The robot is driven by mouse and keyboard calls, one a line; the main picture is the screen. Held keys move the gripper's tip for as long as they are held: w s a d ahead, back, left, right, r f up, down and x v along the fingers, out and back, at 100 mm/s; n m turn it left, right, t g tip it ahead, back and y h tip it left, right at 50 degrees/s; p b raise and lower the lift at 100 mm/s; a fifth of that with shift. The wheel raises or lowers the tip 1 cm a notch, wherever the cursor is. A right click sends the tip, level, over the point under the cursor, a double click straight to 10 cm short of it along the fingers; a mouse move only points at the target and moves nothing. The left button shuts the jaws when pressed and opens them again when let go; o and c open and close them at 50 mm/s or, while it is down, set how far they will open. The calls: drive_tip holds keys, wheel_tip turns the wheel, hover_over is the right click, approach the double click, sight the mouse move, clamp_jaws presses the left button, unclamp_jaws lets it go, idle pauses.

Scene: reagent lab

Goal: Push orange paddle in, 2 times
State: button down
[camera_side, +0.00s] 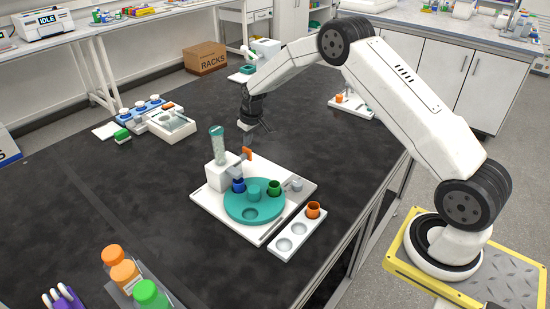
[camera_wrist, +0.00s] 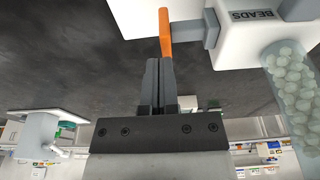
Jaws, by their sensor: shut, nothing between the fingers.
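The orange paddle (camera_side: 247,153) is an upright plate on a grey bar at the back of the white bead dispenser (camera_side: 219,174). It shows edge-on in the wrist view (camera_wrist: 165,33), where the dispenser reads BEADS (camera_wrist: 235,42). A clear tube of pale green beads (camera_side: 217,143) stands on the dispenser. My gripper (camera_side: 246,139) is shut and empty, behind the paddle. In the wrist view its fingertips (camera_wrist: 159,62) are right by the paddle's end; I cannot tell whether they touch. A blue cup (camera_side: 238,186) and a green cup (camera_side: 274,188) sit on the teal turntable (camera_side: 262,213).
An orange cup (camera_side: 313,210) sits in a white tray (camera_side: 284,253) with empty wells, in front of the turntable. Bottles (camera_side: 125,273) stand at the near left. Other lab devices (camera_side: 172,124) are at the back left. The dark bench between is clear.

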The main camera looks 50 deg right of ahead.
sight(247, 154)
drive_tip(key=shift+r, duration=1.2)
drive_tip(key=d+r, duration=0.1)
drive_tip(key=r, duration=0.2)
drive_tip(key=shift+s+d, duration=0.1)
drive_tip(key=shift+d, duration=0.25)
drive_tip(key=shift+f, duration=0.15)
drive_tip(key=shift+f, duration=3.2)
drive_tip(key=shift+f, duration=0.1)
drive_tip(key=shift+f, duration=1.55)
